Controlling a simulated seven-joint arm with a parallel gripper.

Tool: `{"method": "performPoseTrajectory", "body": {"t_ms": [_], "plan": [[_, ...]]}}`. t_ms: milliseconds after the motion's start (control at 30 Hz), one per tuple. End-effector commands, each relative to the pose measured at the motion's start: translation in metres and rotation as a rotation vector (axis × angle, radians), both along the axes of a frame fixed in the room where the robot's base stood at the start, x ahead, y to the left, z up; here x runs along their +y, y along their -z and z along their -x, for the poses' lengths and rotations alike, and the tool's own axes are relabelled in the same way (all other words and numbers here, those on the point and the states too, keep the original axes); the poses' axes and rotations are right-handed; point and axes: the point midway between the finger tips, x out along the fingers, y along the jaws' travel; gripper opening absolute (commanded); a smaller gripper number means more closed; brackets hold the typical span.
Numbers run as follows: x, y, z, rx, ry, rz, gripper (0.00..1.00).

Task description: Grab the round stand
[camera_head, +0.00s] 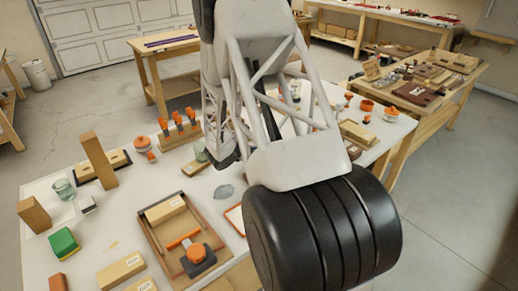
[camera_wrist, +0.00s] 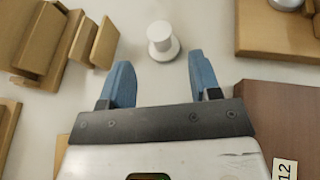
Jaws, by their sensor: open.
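The round stand (camera_wrist: 162,42) is a small white piece with a round base and a narrower round top. It stands upright on the pale tabletop, at the top middle of the wrist view. My gripper (camera_wrist: 159,66) is open, with its two blue fingers spread apart and nothing between them. The stand lies just beyond the fingertips, roughly centred between them, and looks untouched. In the head view my arm blocks the middle of the bench, and I cannot make out the stand or the fingers there.
In the wrist view, wooden pieces (camera_wrist: 92,42) stand close on the left. A wooden board (camera_wrist: 270,38) is at the upper right, and a brown panel (camera_wrist: 285,110) labelled 12 is at the lower right. The tabletop around the stand is clear.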

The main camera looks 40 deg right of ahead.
Motion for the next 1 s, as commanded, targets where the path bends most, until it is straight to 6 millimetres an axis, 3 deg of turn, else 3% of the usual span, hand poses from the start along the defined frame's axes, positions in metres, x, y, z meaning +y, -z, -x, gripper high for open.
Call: {"method": "performPoseTrajectory", "body": {"t_ms": [433, 800, 1000], "plan": [[-0.002, 0.004, -0.001, 0.01, -0.01, 0.004, 0.57], [-0.023, 0.013, -0.007, 0.008, -0.008, 0.003, 0.57], [-0.025, 0.014, -0.007, 0.009, -0.009, 0.003, 0.57]]}}
